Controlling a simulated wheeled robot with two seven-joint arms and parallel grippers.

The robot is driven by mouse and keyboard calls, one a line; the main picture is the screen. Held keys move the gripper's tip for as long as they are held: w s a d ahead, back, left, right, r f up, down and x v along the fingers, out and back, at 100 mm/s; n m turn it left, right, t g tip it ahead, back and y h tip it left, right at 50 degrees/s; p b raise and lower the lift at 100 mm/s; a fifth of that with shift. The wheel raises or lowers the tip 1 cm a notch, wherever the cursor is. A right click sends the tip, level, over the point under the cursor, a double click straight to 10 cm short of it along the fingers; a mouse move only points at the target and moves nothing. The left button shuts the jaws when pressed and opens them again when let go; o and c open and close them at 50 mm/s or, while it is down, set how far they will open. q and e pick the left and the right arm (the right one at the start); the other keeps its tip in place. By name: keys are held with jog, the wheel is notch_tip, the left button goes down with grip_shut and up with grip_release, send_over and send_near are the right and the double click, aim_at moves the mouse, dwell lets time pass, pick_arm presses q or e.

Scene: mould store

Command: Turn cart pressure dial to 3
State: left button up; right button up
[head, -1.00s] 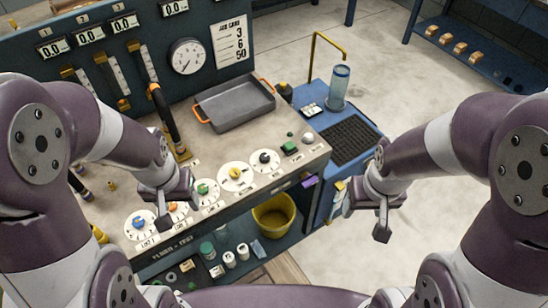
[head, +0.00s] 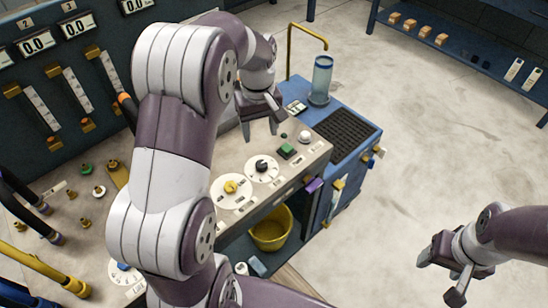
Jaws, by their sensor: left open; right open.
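A dial with a black knob (head: 262,166) and a dial with a yellow knob (head: 231,187) lie side by side on the bench's right end, on white round plates. A dial with a blue knob (head: 122,267) is partly visible at lower left. My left arm hides the dials between. The labels are too small to read, so I cannot tell which dial is the cart pressure one. My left gripper (head: 261,132) is open, pointing down above the bench's back right, beyond the black knob and apart from it. My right gripper (head: 440,282) is open and empty over the floor at lower right.
A green button (head: 287,151) and a white knob (head: 305,137) sit by the bench's right corner. A blue cart (head: 368,112) with a clear cylinder (head: 321,80) and a black grid (head: 345,137) stands alongside. A yellow bucket (head: 270,240) is below. Floor at right is clear.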

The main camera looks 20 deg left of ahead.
aim_at(261, 164)
pick_arm(q)
notch_tip(261, 164, down, 12)
jog(key=shift+f+b, duration=0.15)
jog(key=shift+b, duration=0.15)
jog(key=c, duration=1)
